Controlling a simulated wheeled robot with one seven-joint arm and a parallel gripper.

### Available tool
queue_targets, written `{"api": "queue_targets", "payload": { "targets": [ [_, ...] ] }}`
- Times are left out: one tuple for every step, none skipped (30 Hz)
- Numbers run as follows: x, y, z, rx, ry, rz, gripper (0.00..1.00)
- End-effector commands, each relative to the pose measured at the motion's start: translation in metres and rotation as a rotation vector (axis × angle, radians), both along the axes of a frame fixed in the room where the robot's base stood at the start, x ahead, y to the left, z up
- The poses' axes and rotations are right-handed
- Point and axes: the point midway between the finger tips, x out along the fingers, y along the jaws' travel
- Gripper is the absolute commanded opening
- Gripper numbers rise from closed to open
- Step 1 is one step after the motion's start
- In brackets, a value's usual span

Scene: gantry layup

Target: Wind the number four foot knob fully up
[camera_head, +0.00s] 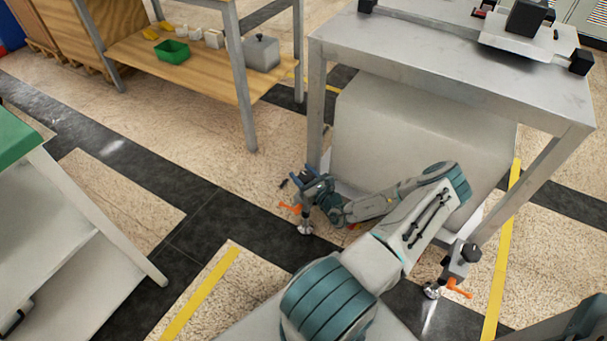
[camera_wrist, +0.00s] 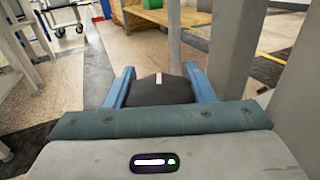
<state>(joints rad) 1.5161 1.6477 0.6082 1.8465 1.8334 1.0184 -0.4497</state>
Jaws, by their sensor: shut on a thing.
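My gripper (camera_head: 311,181) is at the foot under the left front leg of the grey metal table. In the wrist view its two blue fingers stand on either side of a black round knob (camera_wrist: 158,93) with a white mark on top, and they are shut on it. In the head view the gripper mostly hides this knob. Below it show an orange lever (camera_head: 290,208) and a round metal foot pad (camera_head: 305,228) at the floor. No number can be read on the knob.
The grey metal table (camera_head: 450,75) has a large grey box (camera_head: 420,135) beneath it. Another foot with a black knob (camera_head: 471,252) and orange lever (camera_head: 458,289) is at the right front leg. A wooden-shelved bench (camera_head: 190,65) stands behind; a green-topped table (camera_head: 15,140) stands left.

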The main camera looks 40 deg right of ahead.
Motion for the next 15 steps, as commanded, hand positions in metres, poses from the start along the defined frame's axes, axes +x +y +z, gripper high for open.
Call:
{"api": "queue_targets", "payload": {
  "targets": [
    [-0.0001,0.0004,-0.0015,-0.004,0.002,0.027,0.26],
    [0.0001,0.0007,-0.0017,-0.005,0.002,0.044,0.26],
    [0.0003,0.0008,-0.0018,-0.006,0.002,0.069,0.26],
    [0.0002,0.0012,-0.0021,-0.007,0.002,0.091,0.26],
    [0.0000,0.0016,-0.0026,-0.007,0.003,0.113,0.26],
    [0.0002,0.0021,-0.0025,-0.007,0.002,0.146,0.26],
    [0.0003,0.0026,-0.0031,-0.008,0.003,0.171,0.26],
    [0.0000,0.0028,-0.0036,-0.008,0.004,0.197,0.26],
    [0.0001,0.0035,-0.0037,-0.007,0.004,0.234,0.26],
    [0.0002,0.0042,-0.0040,-0.007,0.003,0.262,0.26],
    [-0.0001,0.0042,-0.0042,-0.008,0.003,0.290,0.26],
    [-0.0003,0.0052,-0.0046,-0.008,0.004,0.329,0.26],
    [-0.0003,0.0057,-0.0047,-0.008,0.003,0.358,0.26],
    [-0.0006,0.0058,-0.0047,-0.009,0.003,0.386,0.26],
    [-0.0010,0.0068,-0.0052,-0.007,0.004,0.424,0.26]
  ]
}}
